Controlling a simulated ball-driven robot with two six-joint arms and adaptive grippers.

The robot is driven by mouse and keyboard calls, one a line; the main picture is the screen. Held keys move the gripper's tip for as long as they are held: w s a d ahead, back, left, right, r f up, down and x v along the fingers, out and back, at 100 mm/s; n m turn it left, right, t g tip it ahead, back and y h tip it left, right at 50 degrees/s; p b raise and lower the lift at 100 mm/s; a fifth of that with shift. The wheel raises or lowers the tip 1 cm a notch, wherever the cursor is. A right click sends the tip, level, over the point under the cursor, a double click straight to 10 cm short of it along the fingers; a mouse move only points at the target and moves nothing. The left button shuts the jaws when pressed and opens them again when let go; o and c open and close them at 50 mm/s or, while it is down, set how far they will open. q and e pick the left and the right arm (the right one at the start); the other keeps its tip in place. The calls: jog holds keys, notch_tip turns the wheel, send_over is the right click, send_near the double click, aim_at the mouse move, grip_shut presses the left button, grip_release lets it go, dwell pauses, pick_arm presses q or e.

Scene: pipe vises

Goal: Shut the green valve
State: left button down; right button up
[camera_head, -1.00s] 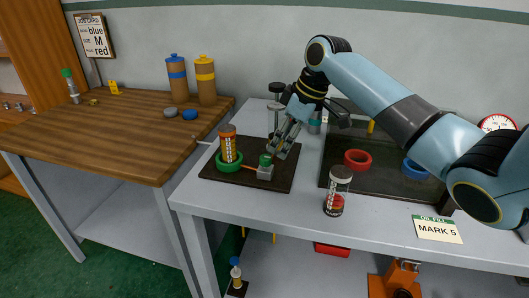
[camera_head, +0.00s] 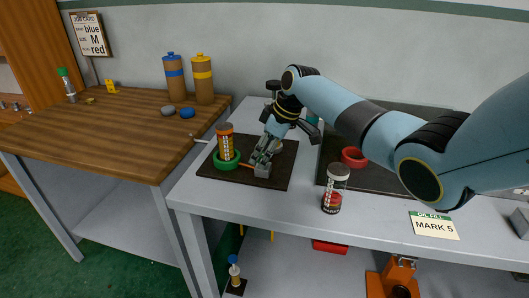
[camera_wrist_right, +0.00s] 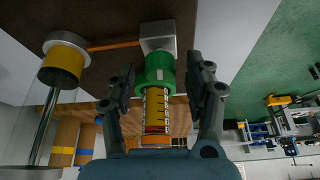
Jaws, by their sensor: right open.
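The green valve (camera_wrist_right: 158,62) sits on a small grey block (camera_head: 262,171) on the dark brown board (camera_head: 214,171). The grey block also shows in the right wrist view (camera_wrist_right: 157,38). My left gripper is not in view.
A red ring (camera_head: 354,157) lies on the dark tray to the right. Two banded bottles stand on the wooden table (camera_head: 110,132).

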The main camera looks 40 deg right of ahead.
grip_shut()
jog(key=shift+r+m+p, duration=0.15)
jog(key=shift+m+p, duration=0.35)
jog(key=shift+p, duration=0.3)
jog(key=m+h+p, duration=0.1)
jog(key=m+p, duration=0.1)
jog(key=m+h+p, duration=0.1)
jog(key=m+p, duration=0.2)
jog(key=shift+a+r+t, duration=0.1)
jog(key=shift+a+t, duration=0.05)
jog(key=shift+t, duration=0.15)
jog(key=shift+m+h+p, duration=0.5)
jog(key=shift+m+p, duration=0.35)
jog(key=shift+m, duration=0.05)
jog(key=m+p, duration=0.1)
jog(key=m, duration=0.1)
jog(key=shift+a+m+h, duration=0.1)
jog(key=shift+m+h, duration=0.2)
jog(key=shift+h, duration=0.1)
jog(key=shift+f+m+h, duration=0.2)
jog(key=shift+m+h, duration=0.2)
jog(key=shift+m, duration=0.5)
jog(key=shift+m+g+h, duration=0.35)
jog(key=shift+m, duration=0.8)
jog(key=shift+m+g+h, duration=0.35)
jog(key=shift+m, duration=0.8)
